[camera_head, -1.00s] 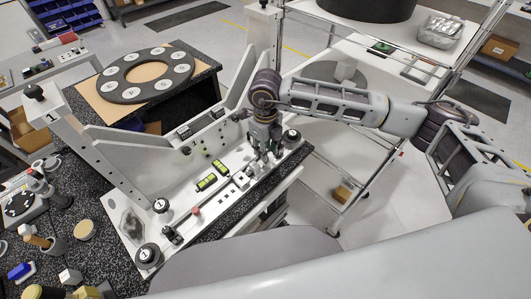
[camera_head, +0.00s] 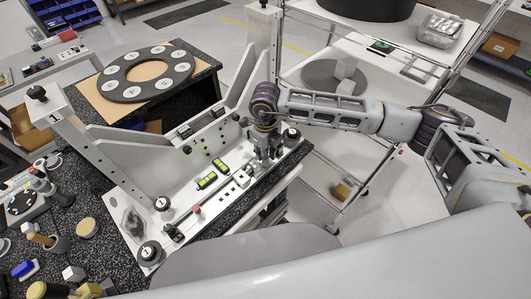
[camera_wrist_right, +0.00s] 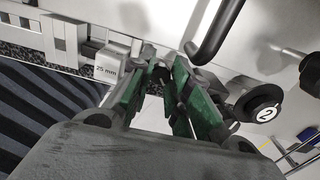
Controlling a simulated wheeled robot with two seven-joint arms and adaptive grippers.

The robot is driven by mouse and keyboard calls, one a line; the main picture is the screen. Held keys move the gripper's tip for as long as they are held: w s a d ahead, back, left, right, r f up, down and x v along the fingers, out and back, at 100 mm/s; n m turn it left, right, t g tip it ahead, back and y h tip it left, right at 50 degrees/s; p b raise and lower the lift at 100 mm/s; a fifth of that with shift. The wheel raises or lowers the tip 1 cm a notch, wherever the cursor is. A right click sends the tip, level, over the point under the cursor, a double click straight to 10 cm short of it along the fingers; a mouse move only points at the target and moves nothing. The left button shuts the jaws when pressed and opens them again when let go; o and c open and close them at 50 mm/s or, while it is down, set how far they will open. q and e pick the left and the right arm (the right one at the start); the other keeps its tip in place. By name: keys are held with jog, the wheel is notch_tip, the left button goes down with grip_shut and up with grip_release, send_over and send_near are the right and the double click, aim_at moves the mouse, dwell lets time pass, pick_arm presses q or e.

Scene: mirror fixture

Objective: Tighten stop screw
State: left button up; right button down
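The white mirror fixture (camera_head: 152,187) stands on a speckled bench, with black knobs at its corners. My right gripper (camera_head: 267,154) points down over the right end of its base, close to the knob (camera_head: 291,134) there. In the right wrist view the green-padded fingers of this gripper (camera_wrist_right: 166,68) converge near a "25 mm" block (camera_wrist_right: 107,66). A small dark part lies between or behind the tips; whether they touch it is unclear. A knob marked 2 (camera_wrist_right: 263,107) is to their right. I cannot make out a stop screw for certain. My left gripper is out of view.
A bent black rod (camera_wrist_right: 215,35) comes close to the right finger in the wrist view. Two yellow-green levels (camera_head: 207,181) lie on the fixture base. A ring plate with white discs (camera_head: 145,75) is behind it. A shelf cart (camera_head: 330,150) stands to the right.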

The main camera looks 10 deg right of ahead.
jog(key=shift+m+b, duration=0.75)
jog(key=shift+m, duration=0.05)
jog(key=c, duration=1.6)
grip_release()
jog(key=shift+o, duration=0.2)
notch_tip(320, 180, up, 12)
